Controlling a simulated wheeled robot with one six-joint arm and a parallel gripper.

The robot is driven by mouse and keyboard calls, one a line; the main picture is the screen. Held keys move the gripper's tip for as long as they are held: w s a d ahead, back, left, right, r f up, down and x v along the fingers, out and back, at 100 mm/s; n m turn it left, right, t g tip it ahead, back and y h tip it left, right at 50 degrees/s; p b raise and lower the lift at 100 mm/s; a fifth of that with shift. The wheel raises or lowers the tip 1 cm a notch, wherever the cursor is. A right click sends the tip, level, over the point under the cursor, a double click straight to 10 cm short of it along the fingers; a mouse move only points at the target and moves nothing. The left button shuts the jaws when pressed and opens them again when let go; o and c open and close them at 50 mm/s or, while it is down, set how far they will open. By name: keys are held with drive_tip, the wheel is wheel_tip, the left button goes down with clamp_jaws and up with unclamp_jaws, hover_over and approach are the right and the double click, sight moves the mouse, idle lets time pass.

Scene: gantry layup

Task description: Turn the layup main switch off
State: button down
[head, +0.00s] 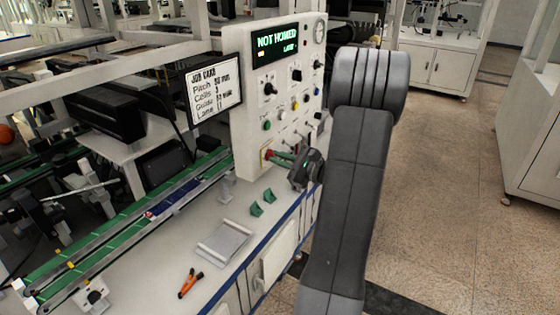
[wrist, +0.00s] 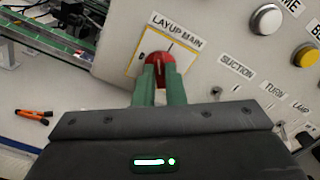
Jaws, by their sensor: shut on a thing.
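The layup main switch is a red rotary knob (wrist: 158,65) on a yellow-edged plate, under the label LAYUP MAIN (wrist: 178,27) in the wrist view. My gripper (wrist: 158,80) has its green fingers closed on the knob, one on each side. The panel's display (head: 276,42) reads NOT HOMED and is lit.
A job card (head: 215,88) stands left of the panel. Other knobs and buttons, including a white button (wrist: 267,19) and a yellow button (wrist: 306,56), sit near the switch. Orange-handled pliers (head: 190,283), green blocks (head: 262,203) and a metal tray (head: 225,241) lie on the bench.

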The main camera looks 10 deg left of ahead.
drive_tip(key=n+b, duration=1.1)
drive_tip(key=b, duration=0.9)
drive_tip(key=shift+f, duration=0.2)
drive_tip(key=shift+r+n, duration=0.1)
drive_tip(key=shift+n, duration=0.2)
drive_tip(key=c, duration=1.5)
unclamp_jaws()
drive_tip(key=v, duration=1.4)
drive_tip(key=shift+a, duration=0.2)
